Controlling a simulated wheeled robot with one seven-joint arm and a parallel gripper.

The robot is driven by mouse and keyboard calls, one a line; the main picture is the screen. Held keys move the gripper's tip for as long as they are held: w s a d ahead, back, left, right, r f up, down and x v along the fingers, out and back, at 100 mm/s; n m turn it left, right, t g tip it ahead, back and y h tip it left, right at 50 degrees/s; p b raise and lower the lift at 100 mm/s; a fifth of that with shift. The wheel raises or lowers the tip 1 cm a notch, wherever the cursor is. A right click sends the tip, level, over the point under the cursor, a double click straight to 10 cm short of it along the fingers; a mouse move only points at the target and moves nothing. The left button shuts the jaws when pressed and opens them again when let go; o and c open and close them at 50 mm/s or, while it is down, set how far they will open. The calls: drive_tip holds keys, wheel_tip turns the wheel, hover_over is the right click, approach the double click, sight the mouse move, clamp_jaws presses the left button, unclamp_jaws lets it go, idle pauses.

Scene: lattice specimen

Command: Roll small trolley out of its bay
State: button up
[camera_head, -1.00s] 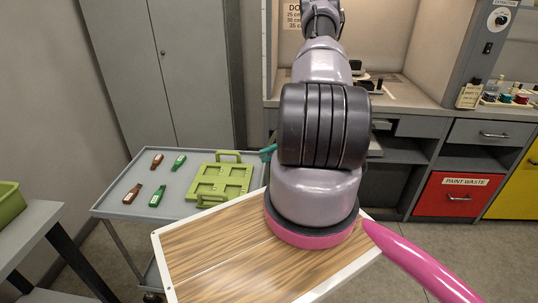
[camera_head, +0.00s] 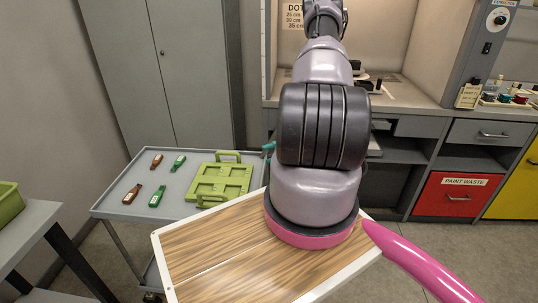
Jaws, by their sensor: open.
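A grey wheeled trolley (camera_head: 112,208) stands at the left behind my wooden deck. It is the only trolley I can make out, and I cannot tell whether it is the small one. My arm rises from its pink base ring and bends away over the bench, blocking the middle of the view. My gripper cannot be made out. A small teal piece (camera_head: 268,148) shows at the left of the arm's dark joint; I cannot tell what it belongs to. The open space under the bench (camera_head: 387,185) is partly hidden behind the arm.
Brown and green bottles (camera_head: 157,196) and a green carrier (camera_head: 221,183) lie on the grey trolley. A grey table (camera_head: 32,222) with a green bin (camera_head: 8,202) stands at far left. A red paint waste drawer (camera_head: 455,195) is at right. Some floor (camera_head: 400,235) is clear.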

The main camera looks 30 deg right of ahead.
drive_tip(key=v, duration=0.9)
drive_tip(key=shift+d, duration=0.25)
